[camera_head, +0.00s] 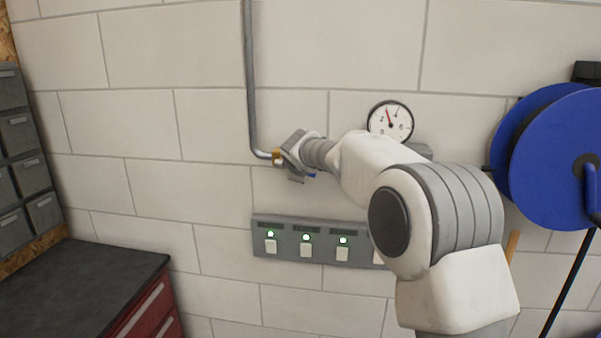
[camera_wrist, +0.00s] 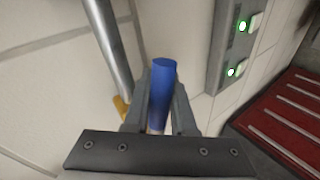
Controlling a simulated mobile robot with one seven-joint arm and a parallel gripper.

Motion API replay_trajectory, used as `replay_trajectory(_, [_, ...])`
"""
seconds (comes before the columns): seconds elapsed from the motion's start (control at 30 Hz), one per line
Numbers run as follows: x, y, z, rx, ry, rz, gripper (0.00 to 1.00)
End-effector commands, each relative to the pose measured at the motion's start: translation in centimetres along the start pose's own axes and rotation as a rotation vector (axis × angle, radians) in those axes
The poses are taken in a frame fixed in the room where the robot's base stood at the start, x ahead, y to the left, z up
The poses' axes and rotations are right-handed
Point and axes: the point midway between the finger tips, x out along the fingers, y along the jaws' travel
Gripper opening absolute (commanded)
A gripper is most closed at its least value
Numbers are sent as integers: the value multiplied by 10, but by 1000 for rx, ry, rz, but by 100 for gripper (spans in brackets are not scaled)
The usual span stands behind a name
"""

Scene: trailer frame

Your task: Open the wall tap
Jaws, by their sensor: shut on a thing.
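The wall tap sits at the lower end of a grey pipe (camera_head: 250,80) on the white block wall. Its brass fitting (camera_head: 277,157) shows just left of my gripper (camera_head: 297,172). The tap's blue handle (camera_wrist: 163,85) stands between my two fingers in the wrist view, and my gripper (camera_wrist: 160,115) is shut on it. In the head view only a small blue bit of the handle shows below the fingers. The rest of the tap body is hidden behind my gripper.
A grey switch panel (camera_head: 290,240) with green lights is below the tap. A round gauge (camera_head: 390,121) is to its right, and a blue hose reel (camera_head: 555,150) farther right. A dark-topped red cabinet (camera_head: 90,275) stands at lower left, beside grey bins (camera_head: 22,150).

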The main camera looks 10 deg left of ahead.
Motion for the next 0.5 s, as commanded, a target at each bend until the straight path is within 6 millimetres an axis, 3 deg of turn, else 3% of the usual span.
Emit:
replay_trajectory(0.33, [0,1,0,-2,1,2,0])
replay_trajectory(0.37, [0,1,0,-2,1,2,29])
replay_trajectory(0.5, [0,1,0,-1,1,2,54])
